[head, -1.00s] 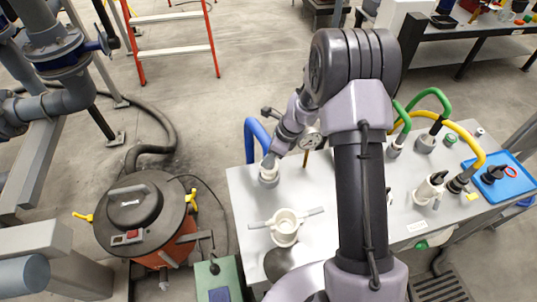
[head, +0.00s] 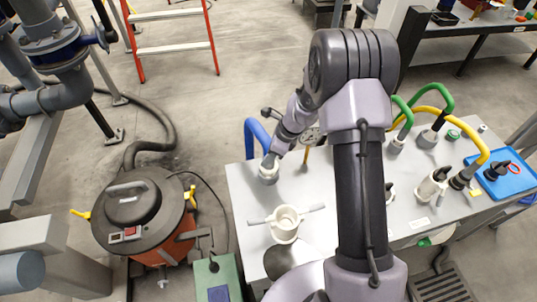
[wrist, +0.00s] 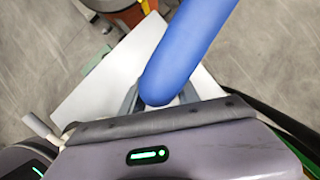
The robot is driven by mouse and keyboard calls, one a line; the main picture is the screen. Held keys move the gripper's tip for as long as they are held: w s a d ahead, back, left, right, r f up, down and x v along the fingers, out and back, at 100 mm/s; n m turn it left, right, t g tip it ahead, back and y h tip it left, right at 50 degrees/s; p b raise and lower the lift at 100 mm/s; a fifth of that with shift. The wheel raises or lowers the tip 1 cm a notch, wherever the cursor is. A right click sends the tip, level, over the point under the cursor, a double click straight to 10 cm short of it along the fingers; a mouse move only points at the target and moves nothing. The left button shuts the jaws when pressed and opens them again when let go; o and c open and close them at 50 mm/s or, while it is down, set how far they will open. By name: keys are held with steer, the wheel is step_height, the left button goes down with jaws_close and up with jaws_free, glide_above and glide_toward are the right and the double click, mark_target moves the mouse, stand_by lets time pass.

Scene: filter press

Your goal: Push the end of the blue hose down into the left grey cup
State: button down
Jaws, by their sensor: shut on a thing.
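The blue hose (head: 254,134) arches up at the table's far left corner, and its end drops to the left grey cup (head: 268,175). My gripper (head: 270,159) is right above that cup, shut on the hose near its end. In the wrist view the blue hose (wrist: 185,50) runs down between the grey fingers of my gripper (wrist: 160,100). The hose's tip and the cup's mouth are hidden by the gripper, so I cannot tell how deep the end sits.
A white pot with two side handles (head: 285,224) stands nearer on the table. Green (head: 436,92) and yellow (head: 470,140) hoses rise at the right, near a blue tray (head: 505,180). An orange-and-black vacuum drum (head: 140,215) stands on the floor at the left.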

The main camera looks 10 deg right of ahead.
steer(key=shift+f, duration=0.3)
steer(key=c, duration=0.8)
jaws_free()
steer(key=p+v, duration=0.5)
steer(key=v, duration=1.2)
steer(key=shift+s+r+p, duration=0.1)
steer(key=shift+r+p, duration=0.2)
steer(key=shift+r, duration=0.05)
